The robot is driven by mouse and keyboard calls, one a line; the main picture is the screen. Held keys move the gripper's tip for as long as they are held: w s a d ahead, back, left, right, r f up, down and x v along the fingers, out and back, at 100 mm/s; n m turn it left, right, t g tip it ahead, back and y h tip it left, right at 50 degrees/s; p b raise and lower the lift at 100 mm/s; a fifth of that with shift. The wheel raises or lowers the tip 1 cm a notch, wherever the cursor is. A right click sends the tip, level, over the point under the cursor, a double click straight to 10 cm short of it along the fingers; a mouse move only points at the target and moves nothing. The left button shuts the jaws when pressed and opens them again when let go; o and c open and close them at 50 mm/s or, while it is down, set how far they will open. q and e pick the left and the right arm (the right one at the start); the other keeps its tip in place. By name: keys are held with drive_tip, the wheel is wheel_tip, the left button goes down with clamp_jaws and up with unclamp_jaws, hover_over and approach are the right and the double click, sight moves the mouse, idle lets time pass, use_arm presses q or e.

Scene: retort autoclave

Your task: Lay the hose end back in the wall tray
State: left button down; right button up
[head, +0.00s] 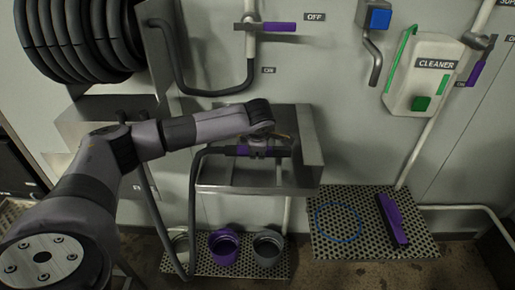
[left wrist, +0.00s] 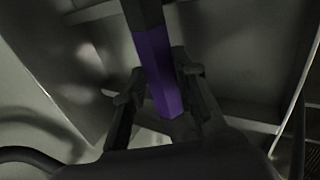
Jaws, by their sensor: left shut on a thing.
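The hose end has a purple grip (head: 243,151) and a dark nozzle, and it lies sideways at the metal wall tray (head: 215,180). My left gripper (head: 264,151) is shut on the hose end, over the tray. In the left wrist view the purple grip (left wrist: 158,75) runs between the two fingers (left wrist: 160,95). The black hose (head: 193,200) leaves the grip's left end and hangs down in front of the tray. I cannot tell whether the hose end touches the tray floor. My right gripper is not in view.
A coiled hose (head: 75,40) hangs at upper left. Below the tray stand a purple cup (head: 223,245) and grey cups on a perforated shelf. Another perforated shelf (head: 340,245) at right holds a blue ring and a purple bar. A cleaner dispenser (head: 425,80) is on the wall.

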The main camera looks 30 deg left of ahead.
use_arm(q)
drive_tip(key=shift+f, duration=0.15)
drive_tip(key=c, duration=1.4)
unclamp_jaws()
drive_tip(key=shift+o, duration=1)
